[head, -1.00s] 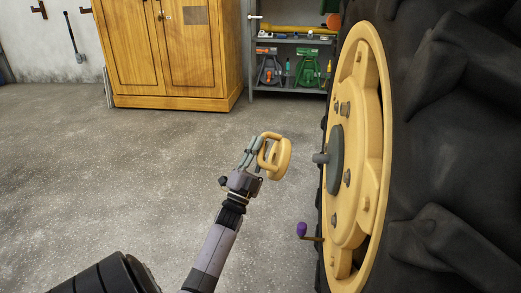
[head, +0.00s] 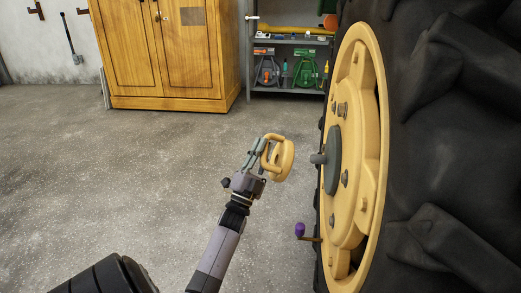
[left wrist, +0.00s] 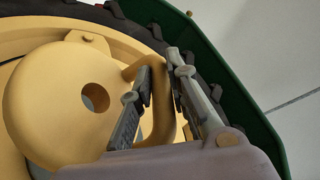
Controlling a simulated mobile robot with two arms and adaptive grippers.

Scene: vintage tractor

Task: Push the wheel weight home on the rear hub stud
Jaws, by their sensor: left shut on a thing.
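The yellow wheel weight (head: 282,160) is a thick disc with a loop handle. My left gripper (head: 257,150) is shut on its handle and holds it in the air, left of the rear wheel. The grey hub stud (head: 318,158) sticks out from the dark hub centre (head: 334,160) on the yellow wheel (head: 370,150). In the head view a gap separates the weight from the stud. My right gripper is not in view.
The big black tyre (head: 450,100) fills the right side. A purple-knobbed lever (head: 300,230) sticks out low beside the wheel. A wooden cabinet (head: 170,60) and a grey shelf (head: 290,40) stand at the back. The concrete floor between is clear.

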